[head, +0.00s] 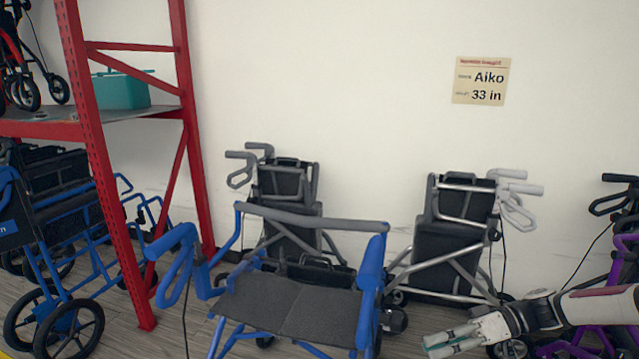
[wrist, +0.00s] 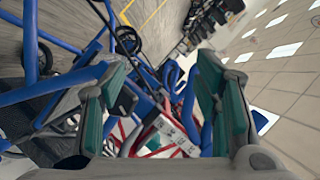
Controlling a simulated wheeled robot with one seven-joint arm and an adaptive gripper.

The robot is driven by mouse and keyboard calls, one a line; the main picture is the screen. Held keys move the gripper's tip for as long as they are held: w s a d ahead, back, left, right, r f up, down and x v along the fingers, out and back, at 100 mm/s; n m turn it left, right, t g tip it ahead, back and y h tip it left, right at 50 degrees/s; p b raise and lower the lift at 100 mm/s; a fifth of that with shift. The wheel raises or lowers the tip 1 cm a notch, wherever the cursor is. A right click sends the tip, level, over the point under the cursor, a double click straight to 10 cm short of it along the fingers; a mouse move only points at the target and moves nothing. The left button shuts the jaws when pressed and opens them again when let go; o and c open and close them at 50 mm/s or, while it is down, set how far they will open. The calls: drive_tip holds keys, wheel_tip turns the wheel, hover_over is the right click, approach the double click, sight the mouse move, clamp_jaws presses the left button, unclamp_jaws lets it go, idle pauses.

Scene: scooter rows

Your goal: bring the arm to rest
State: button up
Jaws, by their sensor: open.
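My gripper (head: 452,341) shows at the lower right of the head view, at the end of my grey and white arm, pointing left. In the wrist view its two green-padded fingers (wrist: 165,105) stand apart with nothing held between them. Behind them the wrist view shows blue tubing and red and white parts in a tilted scene. In the head view the fingertips are to the right of the blue walker (head: 290,306), in front of the silver folded walker (head: 450,250). I cannot tell the exact gap to either.
A dark grey folded walker (head: 288,205) stands against the wall. A red rack (head: 110,180) holds a teal box (head: 121,91) at left, with blue wheeled walkers (head: 65,225) below. A purple walker (head: 625,255) is at the right edge. A wall sign (head: 481,81) reads Aiko, 33 in.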

drive_tip(key=s+a+r+m+g+h, duration=0.25)
drive_tip(key=s+r+h, duration=0.35)
drive_tip(key=s+r, duration=0.3)
drive_tip(key=s+a+r+m+g+h, duration=0.1)
drive_tip(key=s+a+r+h, duration=0.2)
drive_tip(key=s+r+h, duration=0.4)
drive_tip(key=s+r+m+t+h, duration=0.1)
drive_tip(key=s+r+m+t, duration=0.15)
drive_tip(key=s, duration=0.55)
drive_tip(key=s+r+m+t, duration=0.2)
drive_tip(key=s+r, duration=0.2)
drive_tip(key=s, duration=0.5)
wheel_tip(320, 180, up, 25)
drive_tip(key=t+p, duration=0.3)
drive_tip(key=p, duration=2)
drive_tip(key=shift+t, duration=0.3)
